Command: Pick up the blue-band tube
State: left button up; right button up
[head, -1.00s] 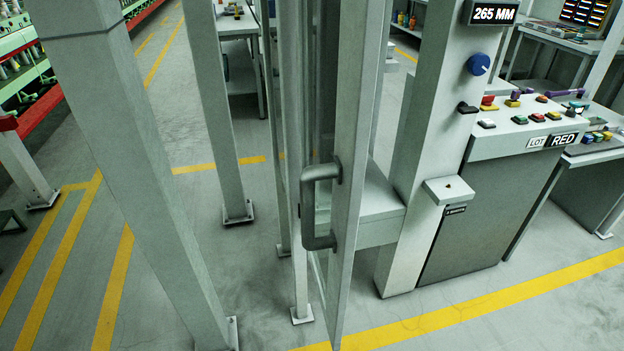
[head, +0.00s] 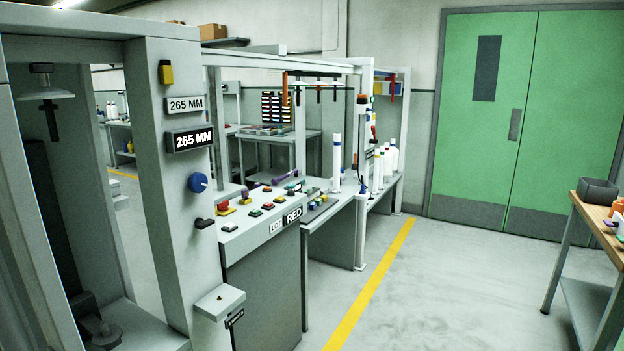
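Neither of my grippers is in view.
A grey machine frame with a 265 MM display (head: 190,139) and blue knob (head: 198,182) stands close at left. A control panel (head: 245,222) with buttons adjoins it. The floor (head: 440,290) at centre right is clear. A wooden-topped table (head: 588,208) stands at right; green doors (head: 520,110) close the back.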

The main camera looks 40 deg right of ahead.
aim_at(337, 189)
jog(key=z, duration=1.6)
jog(key=i+l+z, duration=0.25)
jog(key=i, duration=0.3)
jog(key=i+z, duration=0.35)
jog(key=i, duration=1.35)
